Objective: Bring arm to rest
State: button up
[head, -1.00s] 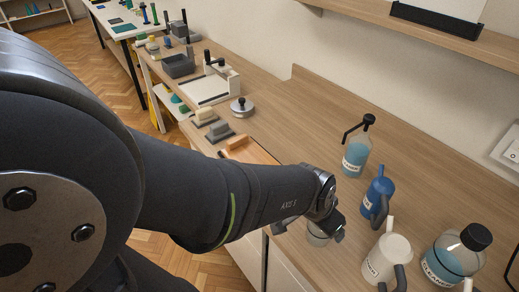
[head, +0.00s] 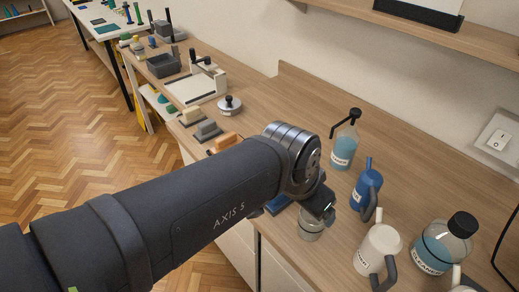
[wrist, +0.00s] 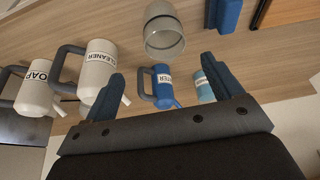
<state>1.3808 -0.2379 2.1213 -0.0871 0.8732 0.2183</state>
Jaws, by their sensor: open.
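My gripper (head: 322,205) is at the near edge of the wooden counter (head: 262,98), partly hidden by my wrist in the head view. In the wrist view my gripper (wrist: 163,66) shows two blue fingers spread wide with nothing held between them. A clear glass beaker (head: 311,226) stands on the counter just below and beside the gripper in the head view. The beaker (wrist: 164,32) shows beyond the fingertips in the wrist view, apart from them.
A blue jug (head: 367,188), a white jug (head: 377,248), a spray bottle (head: 344,152) and a round cleaner bottle (head: 437,252) stand to the right. A blue block (wrist: 226,14) lies near the beaker.

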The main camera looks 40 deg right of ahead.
jog(key=v, duration=0.6)
jog(key=shift+f, duration=0.1)
jog(key=x, duration=1.7)
jog(key=shift+w+d, duration=0.15)
jog(key=shift+w, duration=0.25)
jog(key=shift+f, duration=0.1)
jog(key=s+a+r+n, duration=0.1)
jog(key=s+a+r, duration=0.1)
jog(key=s+r, duration=0.6)
jog(key=shift+r, duration=1.3)
dwell(1.9)
